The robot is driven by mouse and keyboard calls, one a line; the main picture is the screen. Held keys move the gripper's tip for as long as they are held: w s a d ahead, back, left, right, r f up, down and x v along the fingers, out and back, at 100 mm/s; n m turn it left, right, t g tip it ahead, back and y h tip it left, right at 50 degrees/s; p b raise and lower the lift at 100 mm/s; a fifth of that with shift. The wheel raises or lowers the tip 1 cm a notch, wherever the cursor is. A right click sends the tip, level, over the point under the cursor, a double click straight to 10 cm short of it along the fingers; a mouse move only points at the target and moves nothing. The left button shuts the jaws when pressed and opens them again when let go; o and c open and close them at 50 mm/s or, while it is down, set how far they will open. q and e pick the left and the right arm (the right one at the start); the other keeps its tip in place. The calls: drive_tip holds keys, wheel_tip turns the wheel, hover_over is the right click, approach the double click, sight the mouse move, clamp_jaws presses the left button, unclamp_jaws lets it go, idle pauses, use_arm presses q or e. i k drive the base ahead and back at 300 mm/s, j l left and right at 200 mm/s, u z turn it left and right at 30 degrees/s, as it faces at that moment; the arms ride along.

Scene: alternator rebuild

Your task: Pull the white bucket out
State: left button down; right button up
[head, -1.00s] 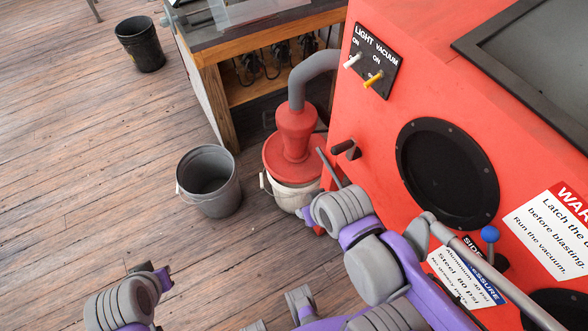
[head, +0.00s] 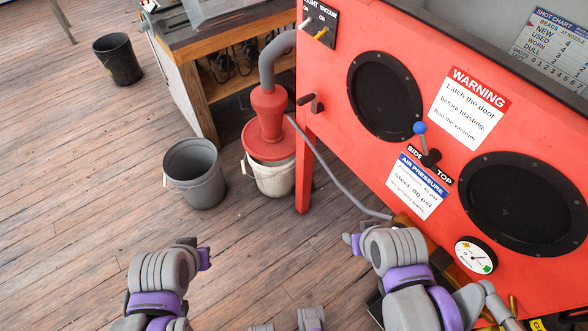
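The white bucket (head: 274,182) stands on the floor under the red cone-shaped vacuum separator (head: 268,125), whose wide lid covers its top. It is beside the front leg of the red blasting cabinet. Its inside is hidden. My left gripper (head: 204,254) is at the lower left, in front of the bucket and apart from it. My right gripper (head: 353,243) is at the lower right, near the cabinet's lower front edge and apart from the bucket. The fingers of both grippers are too small and turned away to show whether they are open.
A grey bucket (head: 196,172) stands open just left of the white one. A black bin (head: 117,60) stands far left. The left floor is clear.

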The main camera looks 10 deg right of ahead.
sight(277, 179)
drive_tip(key=i+j+z, duration=0.2)
drive_tip(key=i+j, duration=0.2)
drive_tip(key=j, duration=0.15)
drive_tip(key=i+j+z, duration=0.25)
drive_tip(key=i+j, duration=0.15)
drive_tip(key=j, duration=0.25)
drive_tip(key=i+j+z, duration=0.1)
drive_tip(key=j, duration=0.25)
drive_tip(key=i+j+z, duration=0.1)
drive_tip(key=i+j, duration=0.15)
drive_tip(key=i+j+z, duration=0.1)
drive_tip(key=j, duration=0.35)
drive_tip(key=i+j+z, duration=0.1)
drive_tip(key=j, duration=0.25)
drive_tip(key=i, duration=0.05)
